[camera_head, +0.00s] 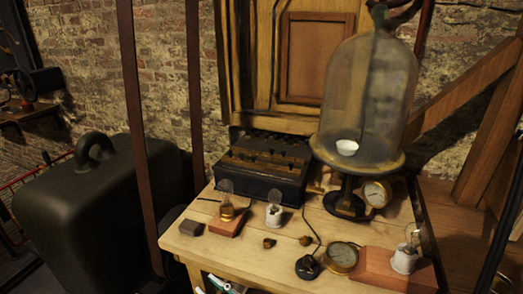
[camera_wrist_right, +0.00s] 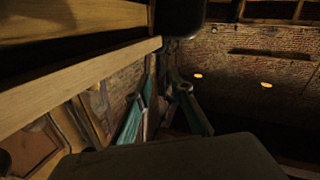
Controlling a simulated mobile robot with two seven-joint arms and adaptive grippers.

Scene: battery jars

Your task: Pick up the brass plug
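Two small brass-brown pieces lie on the bare front of the wooden table in the head view: one left (camera_head: 269,243) and one right (camera_head: 306,240). Either could be the brass plug; they are too small to tell apart. My right gripper (camera_head: 225,286) shows only partly, as teal and white parts at the bottom edge, at the table's front edge and apart from both pieces. In the right wrist view its two teal fingers (camera_wrist_right: 165,95) stand apart with nothing visible held between them. My left gripper is not in view.
The table (camera_head: 240,262) also holds a dark box with brass bars (camera_head: 265,165), a glass bell jar (camera_head: 365,95), a gauge (camera_head: 341,257), a black round device (camera_head: 307,267), bulbs on wooden blocks (camera_head: 228,222) and a white-based bulb (camera_head: 274,212). A large black case (camera_head: 95,205) stands left.

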